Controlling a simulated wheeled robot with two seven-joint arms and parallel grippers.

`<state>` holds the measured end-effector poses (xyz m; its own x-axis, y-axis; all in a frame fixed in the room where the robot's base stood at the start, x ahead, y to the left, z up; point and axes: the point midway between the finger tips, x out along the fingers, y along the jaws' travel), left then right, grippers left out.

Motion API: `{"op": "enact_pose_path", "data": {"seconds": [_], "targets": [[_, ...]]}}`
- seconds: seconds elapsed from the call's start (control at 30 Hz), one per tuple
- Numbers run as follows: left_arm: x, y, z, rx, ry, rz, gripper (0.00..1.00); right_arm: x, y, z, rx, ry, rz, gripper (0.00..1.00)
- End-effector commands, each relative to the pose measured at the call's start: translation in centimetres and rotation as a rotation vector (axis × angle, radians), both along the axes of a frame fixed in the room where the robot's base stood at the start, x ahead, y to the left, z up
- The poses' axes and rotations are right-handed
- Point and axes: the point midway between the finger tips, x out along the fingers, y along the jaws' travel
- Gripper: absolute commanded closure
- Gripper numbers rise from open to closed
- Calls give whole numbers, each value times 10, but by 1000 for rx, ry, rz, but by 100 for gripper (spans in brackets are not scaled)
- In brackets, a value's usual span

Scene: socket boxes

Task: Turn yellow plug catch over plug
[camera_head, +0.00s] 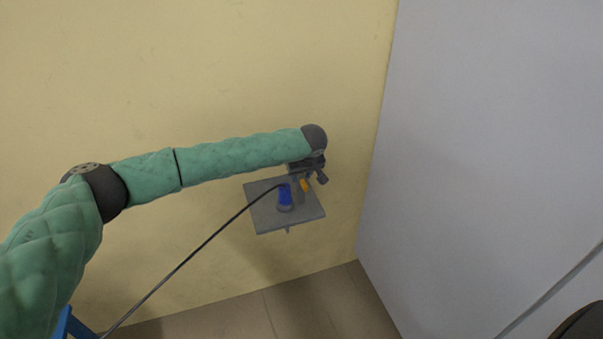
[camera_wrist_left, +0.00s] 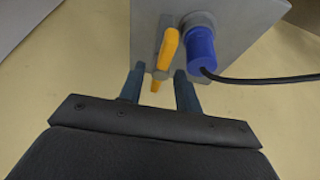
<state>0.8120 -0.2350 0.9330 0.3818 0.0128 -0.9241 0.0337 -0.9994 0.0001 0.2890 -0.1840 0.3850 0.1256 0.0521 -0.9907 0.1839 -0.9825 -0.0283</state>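The yellow plug catch (camera_head: 305,185) stands just right of the blue plug (camera_head: 285,196) on the grey wall plate (camera_head: 262,221). In the left wrist view the yellow catch (camera_wrist_left: 168,48) is to the left of the blue plug (camera_wrist_left: 201,50), beside it and not over it. My left gripper (camera_head: 313,178) is at the plate's back edge by the catch. In the left wrist view its two fingers (camera_wrist_left: 160,84) are apart, with the lower end of the catch between them. I cannot tell whether they touch it. My right gripper is not in view.
A black cable (camera_head: 190,257) runs from the blue plug down to the lower left. The plate stands out from a yellow wall (camera_head: 200,80). A large pale grey panel (camera_head: 480,150) is on the right. The tiled floor (camera_head: 300,305) below is clear.

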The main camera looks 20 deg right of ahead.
Motion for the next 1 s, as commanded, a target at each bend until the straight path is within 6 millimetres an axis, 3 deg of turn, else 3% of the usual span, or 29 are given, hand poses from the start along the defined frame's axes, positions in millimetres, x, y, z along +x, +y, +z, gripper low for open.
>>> {"op": "enact_pose_path", "data": {"seconds": [0.33,0.5,0.53,1.0], "targets": [[2,0,-4,1,0,0,66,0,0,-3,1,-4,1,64],[2,0,-4,0,0,0,98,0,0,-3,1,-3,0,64],[2,0,-4,0,0,0,100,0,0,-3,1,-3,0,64],[1,1,-5,-2,2,-54,100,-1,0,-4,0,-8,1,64]]}}
